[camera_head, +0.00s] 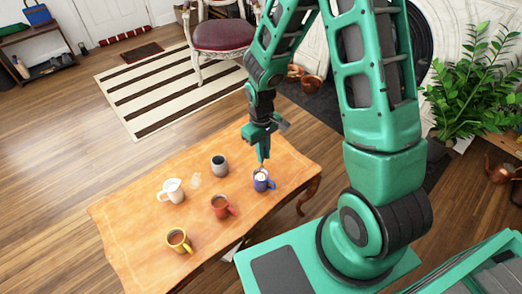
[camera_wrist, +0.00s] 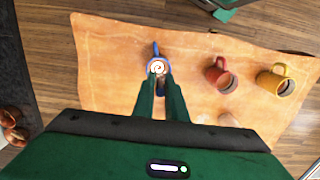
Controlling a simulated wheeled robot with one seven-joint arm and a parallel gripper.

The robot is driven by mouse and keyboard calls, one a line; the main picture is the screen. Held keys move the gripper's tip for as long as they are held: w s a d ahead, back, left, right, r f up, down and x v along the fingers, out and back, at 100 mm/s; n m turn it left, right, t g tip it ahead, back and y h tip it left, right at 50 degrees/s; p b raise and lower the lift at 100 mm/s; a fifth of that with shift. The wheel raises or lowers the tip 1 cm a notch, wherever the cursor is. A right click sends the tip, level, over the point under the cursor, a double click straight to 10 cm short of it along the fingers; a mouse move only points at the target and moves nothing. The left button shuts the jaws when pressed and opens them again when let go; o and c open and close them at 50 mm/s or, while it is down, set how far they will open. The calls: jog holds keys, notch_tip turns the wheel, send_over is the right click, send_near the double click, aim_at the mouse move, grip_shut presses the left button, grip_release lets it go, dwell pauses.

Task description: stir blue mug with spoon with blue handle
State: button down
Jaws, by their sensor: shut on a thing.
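The blue mug (camera_head: 261,184) stands upright near the right end of the wooden table, with a pale drink with a brown swirl inside. It also shows in the wrist view (camera_wrist: 155,49), just beyond my fingertips, handle pointing up. My gripper (camera_head: 262,152) points down right over the mug.
On the wooden table (camera_head: 130,225) stand a grey mug (camera_head: 219,166), a red mug (camera_head: 220,207), a yellow mug (camera_head: 178,241), a white pitcher (camera_head: 172,190) and a clear glass (camera_head: 195,180). The red mug is nearest to the blue one. A chair (camera_head: 222,36) stands beyond the table.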

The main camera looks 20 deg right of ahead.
jog(key=shift+f, duration=5.15)
jog(key=shift+s, duration=0.1)
